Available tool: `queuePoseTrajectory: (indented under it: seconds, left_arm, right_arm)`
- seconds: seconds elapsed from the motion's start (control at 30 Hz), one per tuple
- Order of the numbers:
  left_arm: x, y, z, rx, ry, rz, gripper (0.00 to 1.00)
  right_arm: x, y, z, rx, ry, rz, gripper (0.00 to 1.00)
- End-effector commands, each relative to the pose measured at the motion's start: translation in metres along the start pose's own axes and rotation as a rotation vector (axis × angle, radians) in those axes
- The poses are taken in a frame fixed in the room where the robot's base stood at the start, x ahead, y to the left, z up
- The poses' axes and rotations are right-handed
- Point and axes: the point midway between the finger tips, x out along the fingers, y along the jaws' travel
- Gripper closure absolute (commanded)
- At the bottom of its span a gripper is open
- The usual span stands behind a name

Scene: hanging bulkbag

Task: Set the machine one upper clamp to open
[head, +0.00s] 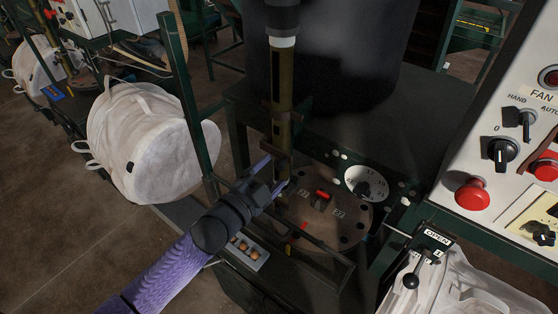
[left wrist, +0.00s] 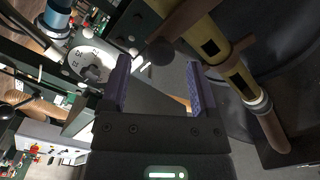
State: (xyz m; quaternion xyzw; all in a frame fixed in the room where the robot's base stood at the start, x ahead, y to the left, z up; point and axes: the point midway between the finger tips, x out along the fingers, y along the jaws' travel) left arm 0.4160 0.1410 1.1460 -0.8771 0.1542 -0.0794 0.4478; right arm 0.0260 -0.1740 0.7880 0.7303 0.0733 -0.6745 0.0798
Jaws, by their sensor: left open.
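My left gripper (head: 274,177) reaches in from the left, its purple fingers apart beside the lower end of a brownish vertical post (head: 281,110). In the left wrist view the fingers (left wrist: 160,68) are apart with nothing gripped between them, and the yellowish post (left wrist: 228,62) lies beyond the right finger. A round brown plate (head: 345,222) with a red-topped black switch (head: 322,198) is right of the gripper. A black-knobbed lever (head: 411,279) stands below a sign reading OPEN (head: 437,237). I cannot tell which part is the upper clamp. My right gripper is out of view.
A white dial (head: 367,183) sits behind the plate; it also shows in the left wrist view (left wrist: 90,62). A control panel with a red button (head: 472,195) is at right. A green frame post (head: 180,90) and white bag (head: 150,145) are at left.

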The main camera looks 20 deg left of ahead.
Motion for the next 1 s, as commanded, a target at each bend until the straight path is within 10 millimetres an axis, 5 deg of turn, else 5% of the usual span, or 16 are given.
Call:
queuePoseTrajectory:
  seconds: [0.2, 0.53, 0.9, 1.0]
  left_arm:
    - [0.031, 0.000, 0.000, -0.001, 0.000, 0.000, 0.23]
    - [0.035, 0.000, 0.000, -0.001, -0.001, 0.001, 0.23]
    - [0.035, 0.000, 0.000, -0.001, -0.001, 0.001, 1.00]
    - [0.035, 0.001, 0.000, -0.001, -0.001, 0.001, 1.00]
  right_arm:
    - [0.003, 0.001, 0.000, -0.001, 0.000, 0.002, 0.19]
    - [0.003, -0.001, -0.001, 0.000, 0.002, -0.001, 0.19]
    - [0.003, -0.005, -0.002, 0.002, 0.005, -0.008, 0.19]
    - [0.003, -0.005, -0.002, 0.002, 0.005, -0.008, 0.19]
